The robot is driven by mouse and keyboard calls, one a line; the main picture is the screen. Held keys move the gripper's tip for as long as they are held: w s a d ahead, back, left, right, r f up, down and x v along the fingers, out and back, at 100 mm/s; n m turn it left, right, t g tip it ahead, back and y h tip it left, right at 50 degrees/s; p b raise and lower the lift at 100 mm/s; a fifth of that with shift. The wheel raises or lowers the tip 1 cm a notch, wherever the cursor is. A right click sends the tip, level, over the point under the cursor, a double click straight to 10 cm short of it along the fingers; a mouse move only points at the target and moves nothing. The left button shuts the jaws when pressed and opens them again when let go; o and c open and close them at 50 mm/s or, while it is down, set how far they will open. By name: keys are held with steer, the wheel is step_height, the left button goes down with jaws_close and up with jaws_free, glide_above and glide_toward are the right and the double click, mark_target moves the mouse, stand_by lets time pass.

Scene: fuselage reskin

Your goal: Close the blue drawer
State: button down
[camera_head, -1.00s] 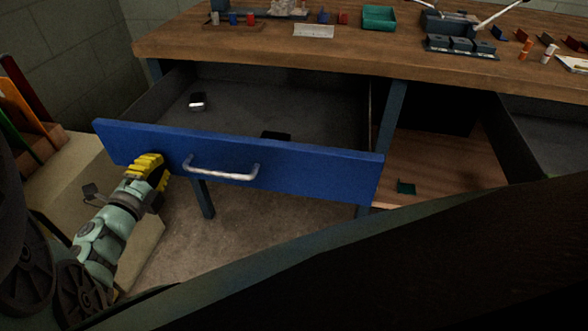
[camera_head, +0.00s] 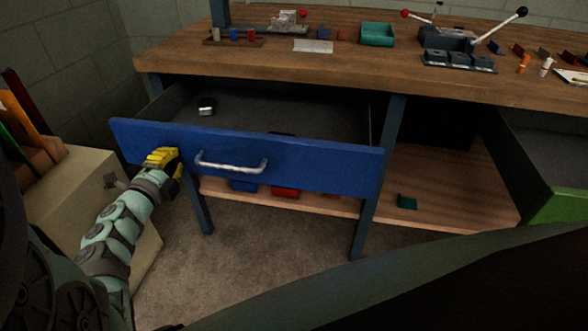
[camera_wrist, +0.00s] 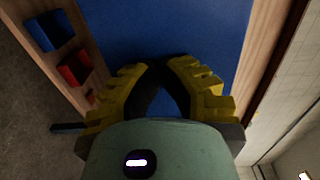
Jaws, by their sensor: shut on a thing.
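The blue drawer (camera_head: 300,168) is partly open under the workbench, its dark inside showing behind the front panel. A silver handle (camera_head: 231,164) is on the panel. A small black and silver item (camera_head: 206,106) lies inside, and another dark item in it is mostly hidden by the panel. My gripper (camera_head: 162,156), with yellow fingers, is at the left part of the panel, left of the handle. In the wrist view my gripper (camera_wrist: 160,65) has its fingertips together in front of the blue panel (camera_wrist: 180,25). Whether the tips touch the panel is hard to tell.
A lower shelf (camera_head: 330,203) holds blue and red bins. A green-fronted drawer (camera_head: 560,205) stands open at right. A beige box (camera_head: 85,190) stands at left.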

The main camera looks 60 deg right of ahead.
mark_target(217, 117)
steer(key=b+x, duration=0.6)
steer(key=x, duration=0.4)
steer(key=b+x, duration=0.6)
steer(key=x, duration=0.5)
steer(key=shift+s+d+f+b, duration=0.1)
steer(key=shift+d+f+b, duration=0.15)
steer(key=shift+b, duration=0.1)
steer(key=shift+r+b+x, duration=0.1)
steer(key=shift+b+x, duration=0.45)
steer(key=shift+x, duration=0.15)
steer(key=shift+r+b+x, duration=0.15)
steer(key=shift+b+x, duration=0.4)
steer(key=shift+x, duration=0.1)
steer(key=shift+f, duration=0.15)
steer(key=shift+a, duration=0.1)
